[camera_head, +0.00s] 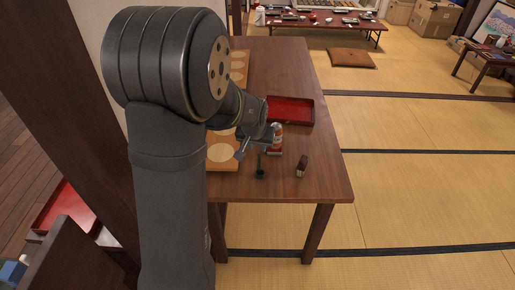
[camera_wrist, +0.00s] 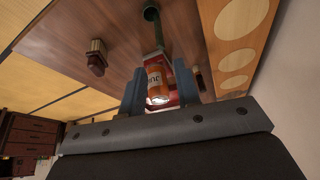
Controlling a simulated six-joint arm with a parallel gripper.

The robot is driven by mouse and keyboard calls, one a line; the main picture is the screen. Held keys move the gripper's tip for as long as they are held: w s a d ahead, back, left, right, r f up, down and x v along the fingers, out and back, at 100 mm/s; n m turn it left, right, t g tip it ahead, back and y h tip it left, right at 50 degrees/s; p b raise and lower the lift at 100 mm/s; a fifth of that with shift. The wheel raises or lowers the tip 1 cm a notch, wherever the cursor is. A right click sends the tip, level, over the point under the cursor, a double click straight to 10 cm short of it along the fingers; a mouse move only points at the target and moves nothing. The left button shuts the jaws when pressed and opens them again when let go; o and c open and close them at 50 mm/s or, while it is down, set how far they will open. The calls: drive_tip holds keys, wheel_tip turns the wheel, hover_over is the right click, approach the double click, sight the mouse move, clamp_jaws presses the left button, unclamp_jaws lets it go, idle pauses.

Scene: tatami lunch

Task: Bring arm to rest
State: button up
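My gripper (camera_head: 254,147) is low over the near part of the wooden table, with its fingers spread apart. In the wrist view my gripper (camera_wrist: 160,92) shows a finger on each side. An orange and white can (camera_head: 276,139) stands upright on the table just right of my gripper. In the wrist view the can (camera_wrist: 158,80) appears between the two fingers, with narrow gaps at its sides. I see no clear contact with it.
A red tray (camera_head: 291,111) lies behind the can. A dark green upright item (camera_head: 260,172) and a small dark red item (camera_head: 302,166) are near the front edge. A board with pale circles (camera_head: 220,154) lies left. The right side of the table (camera_head: 325,150) is clear.

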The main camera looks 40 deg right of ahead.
sight(259, 157)
idle(0.4)
drive_tip(key=x, duration=1.2)
drive_tip(key=shift+s+r, duration=0.1)
drive_tip(key=shift+r, duration=0.05)
